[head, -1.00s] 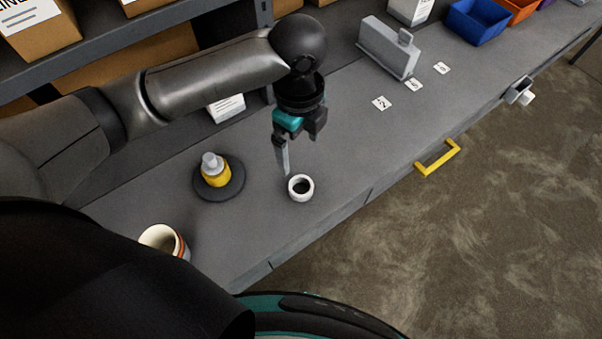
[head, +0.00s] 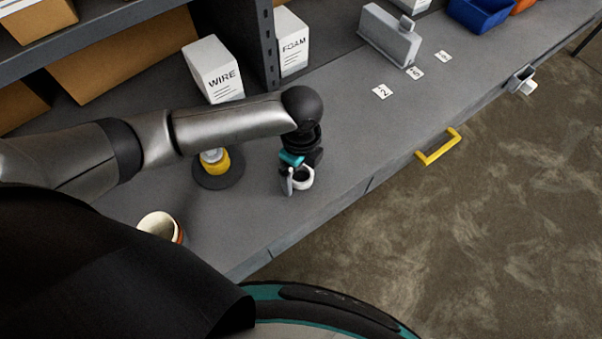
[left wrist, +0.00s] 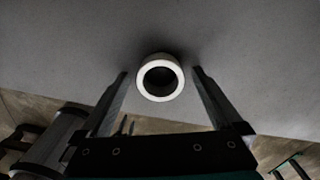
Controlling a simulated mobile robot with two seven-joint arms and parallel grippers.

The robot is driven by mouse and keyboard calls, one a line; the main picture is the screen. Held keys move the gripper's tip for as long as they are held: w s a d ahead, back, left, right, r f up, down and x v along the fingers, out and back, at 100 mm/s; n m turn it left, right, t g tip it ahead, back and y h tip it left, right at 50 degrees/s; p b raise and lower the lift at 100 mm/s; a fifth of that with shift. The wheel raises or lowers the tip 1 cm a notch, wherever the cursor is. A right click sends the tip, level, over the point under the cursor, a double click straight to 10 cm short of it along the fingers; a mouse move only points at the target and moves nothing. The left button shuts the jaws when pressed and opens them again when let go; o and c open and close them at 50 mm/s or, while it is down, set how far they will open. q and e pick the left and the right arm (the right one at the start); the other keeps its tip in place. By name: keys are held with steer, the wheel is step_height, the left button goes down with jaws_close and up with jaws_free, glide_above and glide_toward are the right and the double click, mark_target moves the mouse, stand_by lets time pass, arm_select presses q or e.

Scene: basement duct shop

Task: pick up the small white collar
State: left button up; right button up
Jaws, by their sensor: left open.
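The small white collar (head: 304,178) is a short ring standing on the grey bench near its front edge. My left gripper (head: 297,184) is low over the bench at the collar and partly covers it in the head view. In the left wrist view the collar (left wrist: 160,78) lies between the tips of the two fingers, its round hole facing the camera. The left gripper (left wrist: 160,80) is open, with a gap showing between each finger and the collar. My right gripper is not in view.
A yellow and grey piece on a dark round base (head: 217,178) stands left of the collar, partly behind my arm. A striped cup (head: 160,226) stands nearer. WIRE (head: 216,75) and FOAM (head: 292,45) boxes stand behind. The bench to the right is clear up to numbered cards (head: 382,92).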

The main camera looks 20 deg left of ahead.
arm_select(q)
steer(key=c, duration=1.4)
